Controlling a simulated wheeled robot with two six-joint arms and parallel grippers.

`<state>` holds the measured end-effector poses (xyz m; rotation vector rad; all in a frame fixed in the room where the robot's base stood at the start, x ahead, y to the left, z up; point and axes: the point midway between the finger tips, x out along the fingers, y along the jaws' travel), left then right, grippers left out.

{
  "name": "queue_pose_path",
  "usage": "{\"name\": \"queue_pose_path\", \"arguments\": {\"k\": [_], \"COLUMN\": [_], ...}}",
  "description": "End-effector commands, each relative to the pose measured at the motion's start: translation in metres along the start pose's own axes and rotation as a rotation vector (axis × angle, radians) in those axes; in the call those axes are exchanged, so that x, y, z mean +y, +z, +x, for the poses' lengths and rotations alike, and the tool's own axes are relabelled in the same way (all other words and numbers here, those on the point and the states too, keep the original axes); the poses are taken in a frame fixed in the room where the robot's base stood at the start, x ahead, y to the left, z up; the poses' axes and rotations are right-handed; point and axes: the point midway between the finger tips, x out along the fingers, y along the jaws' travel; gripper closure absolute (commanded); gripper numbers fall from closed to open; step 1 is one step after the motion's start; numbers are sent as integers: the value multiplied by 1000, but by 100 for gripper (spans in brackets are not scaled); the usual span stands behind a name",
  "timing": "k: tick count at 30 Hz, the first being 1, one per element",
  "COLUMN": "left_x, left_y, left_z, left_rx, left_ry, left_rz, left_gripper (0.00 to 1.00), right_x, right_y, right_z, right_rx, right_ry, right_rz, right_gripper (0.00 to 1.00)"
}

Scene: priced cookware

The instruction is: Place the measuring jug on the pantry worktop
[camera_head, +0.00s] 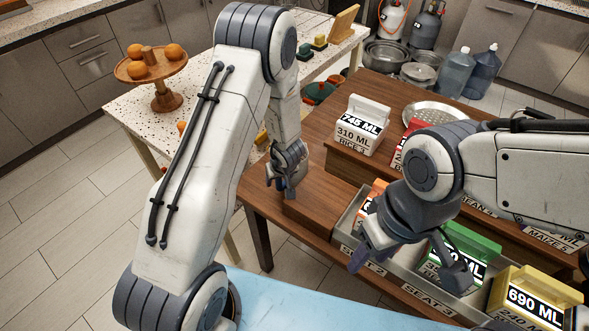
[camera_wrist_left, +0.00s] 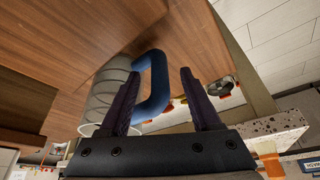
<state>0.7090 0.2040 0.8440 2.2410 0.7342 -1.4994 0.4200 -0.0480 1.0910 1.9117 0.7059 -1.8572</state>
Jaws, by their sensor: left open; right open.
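In the left wrist view, the measuring jug appears as a clear ridged body (camera_wrist_left: 102,97) with a blue handle (camera_wrist_left: 157,72). The handle lies between the parted fingers of my left gripper (camera_head: 284,188); whether they touch it I cannot tell. I cannot make out the jug in the head view, where my left arm covers part of the scene. My left gripper is open beside the wooden stand (camera_head: 318,205). My right gripper (camera_head: 408,266) is open above the grey seat tray (camera_head: 350,236), near a green container (camera_head: 470,243). A speckled worktop (camera_head: 128,103) stands at the left; which surface is the pantry worktop is not labelled.
A wooden fruit stand (camera_head: 165,98) with oranges is on the speckled worktop. A white 745 ML container (camera_head: 362,124) stands on the wooden stand. A yellow 690 ML container (camera_head: 535,298) is at the front right. A pale blue surface (camera_head: 300,302) lies in front.

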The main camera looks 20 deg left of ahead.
Motion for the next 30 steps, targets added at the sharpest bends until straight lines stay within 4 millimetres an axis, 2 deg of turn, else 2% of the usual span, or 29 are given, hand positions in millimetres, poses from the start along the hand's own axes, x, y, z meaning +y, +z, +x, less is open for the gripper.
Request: {"name": "queue_pose_path", "arguments": {"k": [1, 3, 11, 12, 16, 26, 30], "left_x": [0, 0, -1, -1, -1, -1, 0], "left_y": [1, 0, -1, -1, -1, -1, -6], "left_z": [8, 12, 13, 13, 13, 12, 0], "left_rx": [0, 0, 1, 1, 1, 1, 3], "left_ry": [-1, 0, 0, 0, 0, 1, 2], "left_rz": [0, -1, -2, -2, -1, -2, -1], "left_gripper": [36, 36, 36, 51, 100, 100, 100], "right_x": [0, 0, 0, 0, 0, 0, 0], "right_y": [0, 0, 0, 0, 0, 0, 0], "right_z": [4, 4, 4, 4, 4, 3, -5], "right_rx": [0, 0, 0, 0, 0, 0, 0], "right_ry": [0, 0, 0, 0, 0, 0, 0], "right_rz": [0, 0, 0, 0, 0, 0, 0], "right_gripper": [50, 50, 50, 50, 50, 50, 50]}}
